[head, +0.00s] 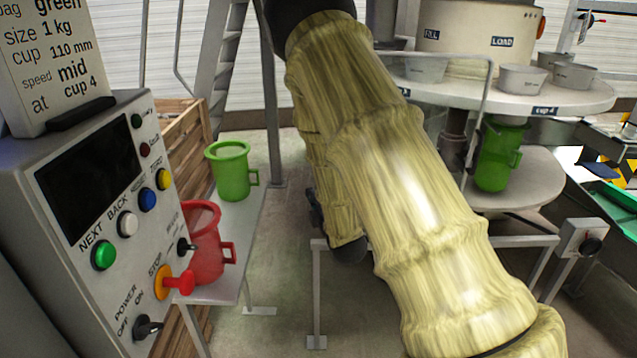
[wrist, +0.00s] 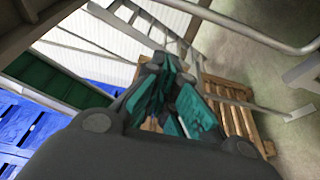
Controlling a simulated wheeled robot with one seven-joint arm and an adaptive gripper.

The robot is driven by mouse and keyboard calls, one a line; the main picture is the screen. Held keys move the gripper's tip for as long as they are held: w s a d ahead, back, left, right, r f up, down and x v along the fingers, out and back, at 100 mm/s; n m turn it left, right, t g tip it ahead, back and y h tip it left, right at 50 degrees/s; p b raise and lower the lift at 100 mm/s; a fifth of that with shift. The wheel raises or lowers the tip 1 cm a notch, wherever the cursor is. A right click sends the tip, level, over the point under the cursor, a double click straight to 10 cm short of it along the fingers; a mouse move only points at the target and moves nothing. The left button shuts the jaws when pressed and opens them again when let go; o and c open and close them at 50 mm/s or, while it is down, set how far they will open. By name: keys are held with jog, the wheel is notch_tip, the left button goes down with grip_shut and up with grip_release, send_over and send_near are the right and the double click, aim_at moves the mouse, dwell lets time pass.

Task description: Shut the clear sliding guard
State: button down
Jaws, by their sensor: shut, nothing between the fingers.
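The clear guard (head: 440,92) is a see-through panel with a thin grey frame, at the front left of the round filling table in the head view. My sleeved arm covers part of its left side, so I cannot tell how far it stands open. My gripper (wrist: 168,80) shows in the wrist view with its teal-padded fingers together and nothing between them. In the head view it is mostly hidden behind my arm, with only dark parts showing low at the arm's left. The guard is not recognisable in the wrist view.
A control box (head: 100,215) with buttons stands at the left. A green jug (head: 231,172) and a red jug (head: 205,250) stand on a narrow shelf (head: 243,222). Another green jug (head: 497,160) stands under the white round table (head: 560,98). Metal rails and a wooden crate are nearby.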

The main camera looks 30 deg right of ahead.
jog(key=w+d+p, duration=0.4)
jog(key=w+d, duration=0.1)
jog(key=w, duration=0.2)
jog(key=shift+w+d, duration=0.3)
dwell(0.3)
dwell(0.4)
